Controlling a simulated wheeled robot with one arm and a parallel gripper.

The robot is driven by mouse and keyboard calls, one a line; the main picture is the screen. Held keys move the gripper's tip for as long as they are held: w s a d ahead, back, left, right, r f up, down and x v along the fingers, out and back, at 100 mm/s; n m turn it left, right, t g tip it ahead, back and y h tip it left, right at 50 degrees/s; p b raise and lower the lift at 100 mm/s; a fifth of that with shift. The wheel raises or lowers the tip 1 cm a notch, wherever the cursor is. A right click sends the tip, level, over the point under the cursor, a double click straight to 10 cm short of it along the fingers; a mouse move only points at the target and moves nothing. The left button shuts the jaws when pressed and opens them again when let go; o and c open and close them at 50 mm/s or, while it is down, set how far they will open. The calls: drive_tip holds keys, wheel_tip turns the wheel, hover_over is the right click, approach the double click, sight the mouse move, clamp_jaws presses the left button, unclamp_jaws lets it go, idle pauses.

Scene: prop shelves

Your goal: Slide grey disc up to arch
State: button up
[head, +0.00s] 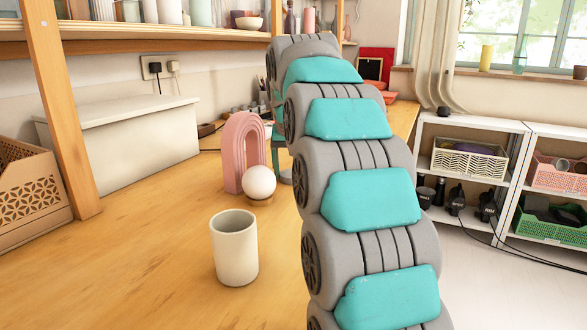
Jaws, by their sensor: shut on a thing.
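The pink ridged arch (243,152) stands upright on the wooden table, left of my arm. My gripper does not show clearly.
A white ball (259,181) on a small wooden base stands in front of the arch. A cream cup (234,250) stands nearer. A lattice crate (28,195) and wooden post (62,110) are at left. The table's left front is clear.

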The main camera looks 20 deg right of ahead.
drive_tip(key=shift+w+a, duration=0.3)
drive_tip(key=o, duration=1.4)
drive_tip(key=shift+r, duration=0.15)
